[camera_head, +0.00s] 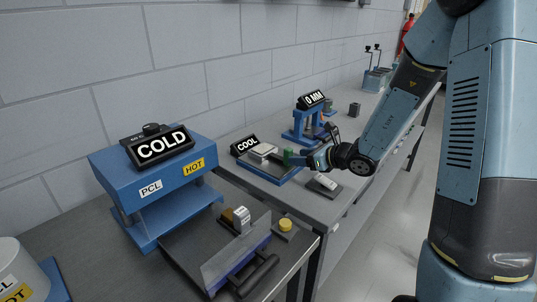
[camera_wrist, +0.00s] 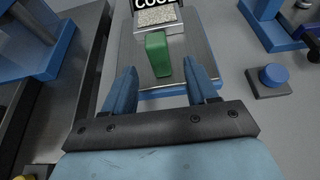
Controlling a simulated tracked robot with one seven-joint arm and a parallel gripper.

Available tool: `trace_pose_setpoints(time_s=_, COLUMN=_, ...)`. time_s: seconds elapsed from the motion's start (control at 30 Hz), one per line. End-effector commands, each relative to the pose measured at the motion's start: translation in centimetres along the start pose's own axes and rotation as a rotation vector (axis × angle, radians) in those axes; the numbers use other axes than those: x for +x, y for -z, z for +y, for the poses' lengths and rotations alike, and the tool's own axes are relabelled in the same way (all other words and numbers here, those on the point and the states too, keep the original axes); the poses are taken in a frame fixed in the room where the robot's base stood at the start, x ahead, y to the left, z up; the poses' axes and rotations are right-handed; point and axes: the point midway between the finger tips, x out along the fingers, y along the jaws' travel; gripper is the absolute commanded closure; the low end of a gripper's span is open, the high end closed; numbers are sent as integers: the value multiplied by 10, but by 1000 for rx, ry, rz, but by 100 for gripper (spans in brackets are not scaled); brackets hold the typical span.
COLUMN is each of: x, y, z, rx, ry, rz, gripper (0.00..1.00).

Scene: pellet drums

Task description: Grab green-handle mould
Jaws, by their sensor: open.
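The mould with the green handle lies on a grey-topped blue plate by the "COOL" sign. In the wrist view its green handle (camera_wrist: 157,54) points toward me, and its square frame with pale speckled filling (camera_wrist: 157,17) lies behind it. In the head view the mould (camera_head: 263,150) and its green handle (camera_head: 288,157) show left of my gripper. My gripper (camera_wrist: 160,75) is open, its two blue fingers on either side of the handle's near end. I cannot tell whether the fingertips are level with the handle. Nothing is held.
The plate (camera_wrist: 190,40) carries the mould. A blue stand with a "0 MM" display (camera_head: 312,100) is behind. A blue knob on a dark base (camera_wrist: 272,76) is to the right. A blue press marked "COLD" (camera_head: 160,150) stands at front left.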

Motion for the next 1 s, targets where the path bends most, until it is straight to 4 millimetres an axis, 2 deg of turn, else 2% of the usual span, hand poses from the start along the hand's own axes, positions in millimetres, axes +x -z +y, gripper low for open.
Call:
trace_pose_setpoints(time_s=0.1, x=14, y=0, z=0, rx=-1, ry=0, rz=1, gripper=43)
trace_pose_setpoints(time_s=0.43, x=31, y=0, z=0, rx=0, ry=0, rz=0, gripper=43)
trace_pose_setpoints(time_s=0.73, x=69, y=1, z=-1, rx=-1, ry=0, rz=0, gripper=43)
trace_pose_setpoints(time_s=1.0, x=72, y=0, z=-1, rx=-2, ry=1, rz=0, gripper=44)
